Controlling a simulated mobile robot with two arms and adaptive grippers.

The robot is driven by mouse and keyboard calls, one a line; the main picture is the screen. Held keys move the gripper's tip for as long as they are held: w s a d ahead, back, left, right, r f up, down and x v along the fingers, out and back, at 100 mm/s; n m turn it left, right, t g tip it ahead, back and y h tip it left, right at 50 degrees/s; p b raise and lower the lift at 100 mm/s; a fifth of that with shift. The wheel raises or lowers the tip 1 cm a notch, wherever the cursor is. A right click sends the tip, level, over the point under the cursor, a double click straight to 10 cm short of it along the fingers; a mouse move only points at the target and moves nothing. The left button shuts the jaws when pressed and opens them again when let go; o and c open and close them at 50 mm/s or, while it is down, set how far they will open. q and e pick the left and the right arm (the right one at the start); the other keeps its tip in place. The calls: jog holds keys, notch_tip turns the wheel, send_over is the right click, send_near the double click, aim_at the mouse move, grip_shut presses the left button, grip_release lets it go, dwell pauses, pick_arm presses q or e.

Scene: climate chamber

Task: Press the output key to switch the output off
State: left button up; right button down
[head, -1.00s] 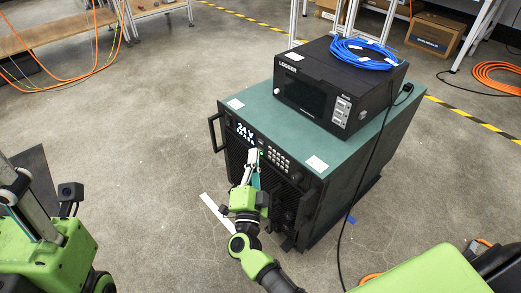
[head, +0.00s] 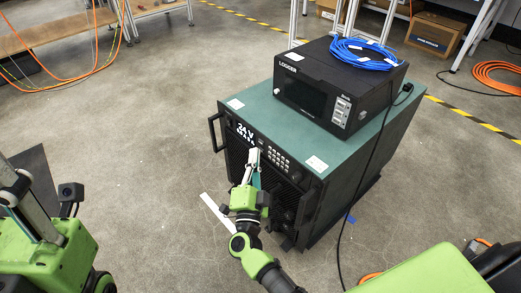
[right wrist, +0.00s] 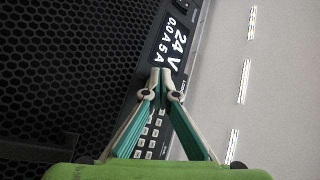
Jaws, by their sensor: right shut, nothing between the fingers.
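The dark-fronted power supply (head: 237,163) with a green top stands on the floor at the middle right. Its lit display (head: 245,134) shows 24 V, with a smaller amps line below; it also shows in the right wrist view (right wrist: 173,45). A keypad (head: 274,157) lies right of the display. My right gripper (head: 255,153) is shut and empty, its fingertips at the panel just below the display. In the right wrist view the closed fingertips (right wrist: 160,73) cover the panel between display and keypad. The output key cannot be made out; the fingers may hide it. My left gripper is out of view.
A black logger (head: 318,95) with a coiled blue cable (head: 362,54) sits on the power supply. A front handle (head: 215,132) sticks out at its left edge. A black cable hangs down the right side. The floor (head: 150,130) to the left is clear.

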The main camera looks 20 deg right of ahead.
jog(key=shift+s+a, duration=0.2)
jog(key=shift+a, duration=0.3)
